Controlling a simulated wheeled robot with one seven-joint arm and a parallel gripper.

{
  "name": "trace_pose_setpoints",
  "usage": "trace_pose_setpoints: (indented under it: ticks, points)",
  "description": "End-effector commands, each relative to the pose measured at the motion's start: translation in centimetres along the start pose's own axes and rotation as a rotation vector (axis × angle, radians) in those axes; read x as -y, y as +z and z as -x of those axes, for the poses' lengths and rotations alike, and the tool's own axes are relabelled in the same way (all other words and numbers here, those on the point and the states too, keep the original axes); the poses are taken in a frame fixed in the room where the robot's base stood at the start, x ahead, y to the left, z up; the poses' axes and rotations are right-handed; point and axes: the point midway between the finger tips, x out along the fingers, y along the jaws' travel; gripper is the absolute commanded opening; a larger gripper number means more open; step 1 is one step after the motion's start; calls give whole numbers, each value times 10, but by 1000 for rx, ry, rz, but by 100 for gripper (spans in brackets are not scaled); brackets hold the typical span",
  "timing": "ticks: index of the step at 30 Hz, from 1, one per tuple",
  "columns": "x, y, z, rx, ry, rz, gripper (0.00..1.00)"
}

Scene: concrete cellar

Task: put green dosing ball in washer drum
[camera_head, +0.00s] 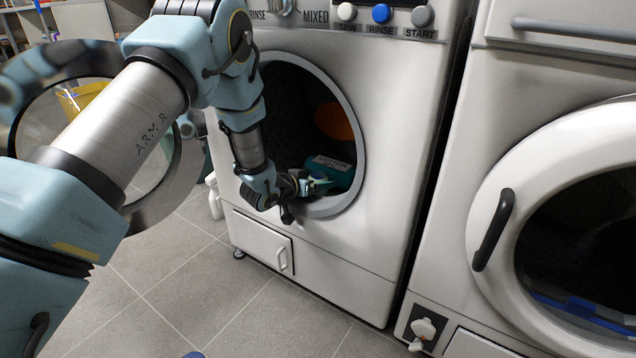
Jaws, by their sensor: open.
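The washer drum (290,105) is a dark round opening with a pale rim in the white front-loader at the centre. Its round door stands open at the left. My gripper (318,186) is at the lower part of the opening, by the rim, with its jaws open. A teal-green thing (340,172) with a pale lettered label lies inside the drum just beyond the fingertips. A small green patch shows at the fingertips; I cannot tell whether it is the green dosing ball or part of the teal thing.
An orange thing (333,121) shows inside the drum. The open door (165,185) is behind my arm. A second washer (500,140) with a closed round door stands at the right. Below the drum is a small flap (262,243). The tiled floor (200,290) in front is mostly clear.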

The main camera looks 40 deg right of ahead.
Motion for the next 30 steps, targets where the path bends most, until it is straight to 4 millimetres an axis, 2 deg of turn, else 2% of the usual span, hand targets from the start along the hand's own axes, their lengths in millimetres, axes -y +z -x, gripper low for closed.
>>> trace_pose_setpoints:
  ticks: [5,15,21,25,30]
  points:
    - [-1,-15,8,2,-4,-1,100]
    - [0,-13,81,4,-5,3,100]
    - [0,-11,113,3,-4,2,100]
    - [-1,-11,122,1,-3,1,100]
    - [-1,-10,125,1,-2,0,100]
